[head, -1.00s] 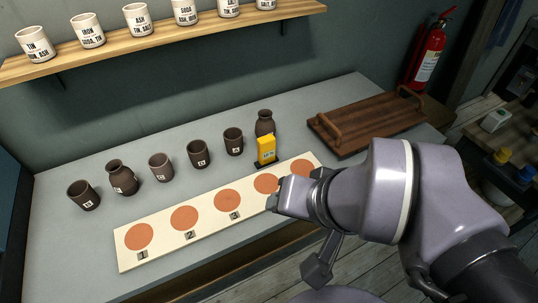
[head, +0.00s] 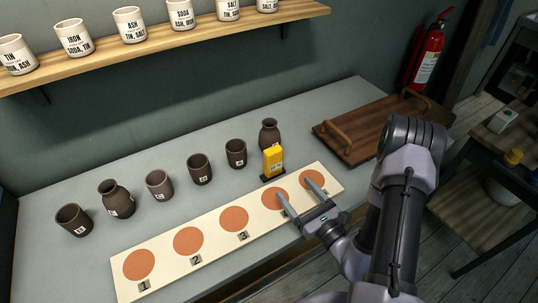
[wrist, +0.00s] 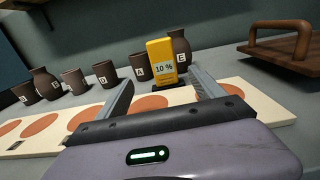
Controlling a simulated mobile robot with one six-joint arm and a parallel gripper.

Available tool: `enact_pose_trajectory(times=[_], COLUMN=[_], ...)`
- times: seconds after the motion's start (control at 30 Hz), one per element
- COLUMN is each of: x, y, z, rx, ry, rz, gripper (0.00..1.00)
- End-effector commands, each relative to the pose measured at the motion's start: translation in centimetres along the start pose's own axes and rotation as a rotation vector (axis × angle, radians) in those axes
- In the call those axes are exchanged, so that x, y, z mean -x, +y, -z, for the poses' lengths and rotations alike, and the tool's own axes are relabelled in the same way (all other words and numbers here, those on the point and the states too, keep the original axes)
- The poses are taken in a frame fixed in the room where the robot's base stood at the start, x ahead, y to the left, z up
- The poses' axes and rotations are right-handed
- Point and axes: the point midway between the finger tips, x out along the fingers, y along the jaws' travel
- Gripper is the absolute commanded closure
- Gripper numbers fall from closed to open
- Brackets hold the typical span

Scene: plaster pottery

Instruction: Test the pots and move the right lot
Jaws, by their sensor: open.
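Several dark brown pots stand in a row on the grey counter: a cup (head: 73,220) at far left, a necked jar (head: 116,199), three cups (head: 159,185) (head: 199,169) (head: 236,153), and a necked jar (head: 270,135) at far right. The right jar (wrist: 180,56) reads E in the wrist view; the cup beside it (wrist: 140,67) seems to read A. A yellow meter (head: 273,161) stands upright before jar E; its screen (wrist: 164,69) reads 10 %. A cream board (head: 214,254) has empty orange discs. My gripper (head: 297,189) is open and empty over its right end, fingers toward the meter.
A wooden tray (head: 370,128) with raised handles stands empty at the right back. A shelf (head: 160,46) above the counter holds labelled white cups (head: 72,38). A fire extinguisher (head: 427,55) is at the far right. The counter is bare left of the board.

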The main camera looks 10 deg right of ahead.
Motion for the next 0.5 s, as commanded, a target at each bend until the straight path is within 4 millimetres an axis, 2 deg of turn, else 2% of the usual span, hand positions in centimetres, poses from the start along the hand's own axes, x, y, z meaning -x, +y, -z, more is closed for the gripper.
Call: enact_pose_trajectory(times=[0.07, 0.3, 0.5], x=[-0.6, -7.1, -11.1], y=[-0.4, -0.3, -0.5], z=[0.7, 0.6, 0.6], rx=[-0.002, 0.000, -0.002], ry=[0.010, 0.005, 0.006], rz=[0.023, 0.017, 0.018], gripper=[0.22, 0.22, 0.22])
